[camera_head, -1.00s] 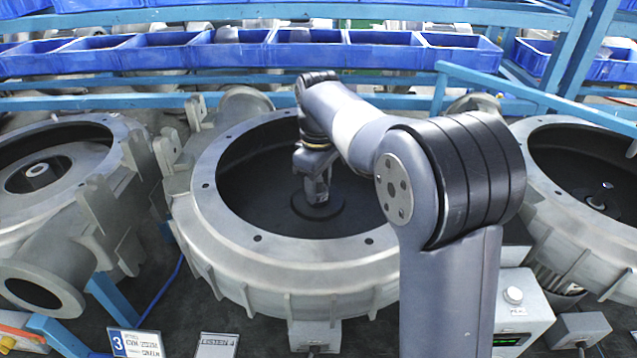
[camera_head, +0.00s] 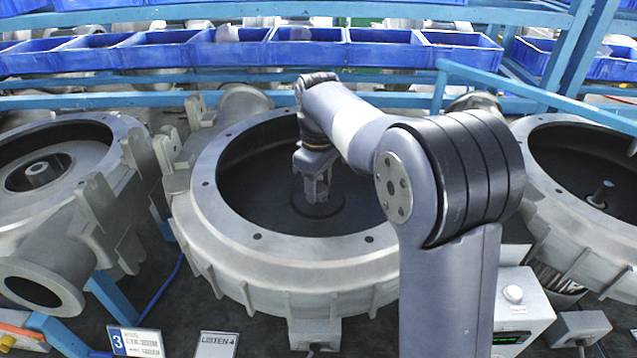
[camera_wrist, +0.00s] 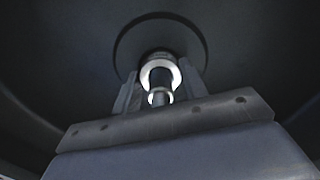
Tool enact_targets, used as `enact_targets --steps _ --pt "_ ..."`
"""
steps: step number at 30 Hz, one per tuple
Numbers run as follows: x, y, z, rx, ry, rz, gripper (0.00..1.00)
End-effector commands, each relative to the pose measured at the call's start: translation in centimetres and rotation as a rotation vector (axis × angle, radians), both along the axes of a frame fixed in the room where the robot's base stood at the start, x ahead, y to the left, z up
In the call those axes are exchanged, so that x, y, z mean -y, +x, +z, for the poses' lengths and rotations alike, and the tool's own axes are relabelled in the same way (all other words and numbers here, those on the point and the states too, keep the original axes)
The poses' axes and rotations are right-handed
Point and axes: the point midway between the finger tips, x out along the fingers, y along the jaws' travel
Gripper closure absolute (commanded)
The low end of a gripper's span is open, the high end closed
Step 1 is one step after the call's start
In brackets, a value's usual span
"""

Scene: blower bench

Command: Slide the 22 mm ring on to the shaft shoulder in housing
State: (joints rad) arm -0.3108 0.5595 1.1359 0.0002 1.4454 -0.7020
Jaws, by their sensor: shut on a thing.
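The housing (camera_head: 235,262) is a large round grey casting with a dark hollow inside, in the middle of the head view. My gripper (camera_head: 317,197) reaches down into it, over the dark round hub at its centre. In the wrist view my gripper (camera_wrist: 160,82) is shut on the bright metal ring (camera_wrist: 147,74), held between its two fingers. The shaft (camera_wrist: 160,97) shows through the ring's opening, its end toward the camera, so the ring appears to be around it. The shoulder is mostly hidden behind the ring, and I cannot tell whether the ring touches it.
Similar housings stand at the left (camera_head: 80,222) and right (camera_head: 560,232). Blue bins (camera_head: 310,62) line a rack behind. A grey control box (camera_head: 522,308) and label cards (camera_head: 137,342) are in front.

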Motion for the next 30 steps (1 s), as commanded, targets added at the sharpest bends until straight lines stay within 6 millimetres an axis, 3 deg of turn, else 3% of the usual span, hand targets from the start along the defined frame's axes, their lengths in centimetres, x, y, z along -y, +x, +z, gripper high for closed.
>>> enact_targets --steps 8,9,18,26,30 --pt "0.0 0.0 -0.1 0.000 0.000 0.000 0.83" --pt "0.0 0.0 -0.1 0.000 0.000 0.000 0.57" --pt "0.0 0.0 -0.2 0.000 0.000 0.000 0.34" --pt "0.0 0.0 0.0 0.000 0.000 0.000 0.34" --pt "0.0 0.1 1.5 0.003 0.001 0.000 0.34"
